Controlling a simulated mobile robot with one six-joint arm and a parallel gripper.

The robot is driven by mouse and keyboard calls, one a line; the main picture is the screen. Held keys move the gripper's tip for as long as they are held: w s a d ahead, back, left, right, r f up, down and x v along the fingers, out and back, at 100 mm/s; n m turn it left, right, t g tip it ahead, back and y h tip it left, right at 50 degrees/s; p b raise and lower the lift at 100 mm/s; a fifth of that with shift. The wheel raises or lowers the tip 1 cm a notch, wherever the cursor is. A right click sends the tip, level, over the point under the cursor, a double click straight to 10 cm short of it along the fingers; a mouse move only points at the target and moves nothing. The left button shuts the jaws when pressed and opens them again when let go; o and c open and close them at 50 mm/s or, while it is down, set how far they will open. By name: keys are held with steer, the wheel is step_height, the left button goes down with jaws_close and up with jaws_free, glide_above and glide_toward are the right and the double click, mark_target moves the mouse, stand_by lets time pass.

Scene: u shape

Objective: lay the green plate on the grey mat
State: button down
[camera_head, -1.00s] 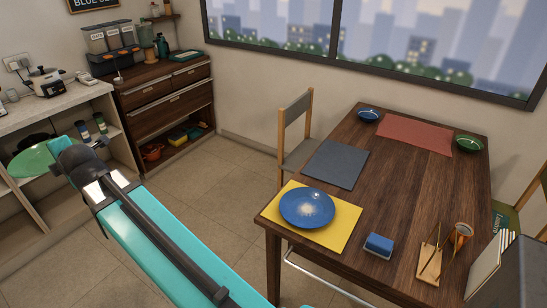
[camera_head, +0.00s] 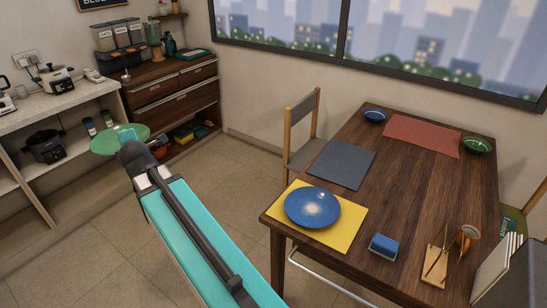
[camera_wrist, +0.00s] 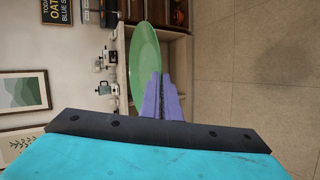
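The green plate (camera_head: 112,140) is held out in the air at the end of my arm, in front of the shelves on the left. In the wrist view the plate (camera_wrist: 144,64) stands on edge in the picture, with its rim between the purple fingers of my gripper (camera_wrist: 163,92). The gripper looks shut on the rim; in the head view the fingers are mostly hidden by my wrist. The grey mat (camera_head: 341,164) lies flat and bare on the left side of the wooden table (camera_head: 420,200), to the right of my gripper and well apart from it.
A blue plate (camera_head: 312,207) lies on a yellow mat (camera_head: 335,235) at the table's near corner. A red mat (camera_head: 422,135) lies between a blue bowl (camera_head: 375,115) and a green bowl (camera_head: 477,145). A chair (camera_head: 301,130) stands by the grey mat. Open floor (camera_head: 225,185) separates shelves and table.

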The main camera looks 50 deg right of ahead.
steer(key=s+d+f+m+g+h, duration=0.2)
steer(key=s+d+f+m+h, duration=0.15)
steer(key=s+d, duration=0.6)
steer(key=s+d+f+m+g+h, duration=0.2)
steer(key=s+d+f+m, duration=0.15)
steer(key=d, duration=1.15)
steer(key=s+d+f+m+g+h, duration=0.2)
steer(key=s+d+f+g, duration=0.15)
steer(key=s+d, duration=0.6)
steer(key=s+d+f+m+g, duration=0.2)
steer(key=s+d, duration=0.5)
steer(key=s, duration=0.4)
steer(key=s+d+f+m+g+b, duration=0.1)
steer(key=s+d+f+m+g, duration=0.2)
steer(key=s+d, duration=0.4)
steer(key=s+d+f+m+g+h, duration=0.1)
steer(key=s+d+f+m+g, duration=0.2)
steer(key=s+d, duration=0.5)
steer(key=shift+s+f+m, duration=0.15)
steer(key=shift+s, duration=1.1)
steer(key=shift+s+f+m, duration=0.1)
steer(key=shift+s+f, duration=0.05)
steer(key=shift+s, duration=1.1)
steer(key=shift+s+f+m, duration=0.15)
steer(key=shift+s, duration=1.1)
steer(key=shift+w, duration=0.1)
steer(key=p, duration=0.4)
glide_above(335, 168)
steer(key=shift+w+f, duration=0.1)
steer(key=shift+f, duration=0.6)
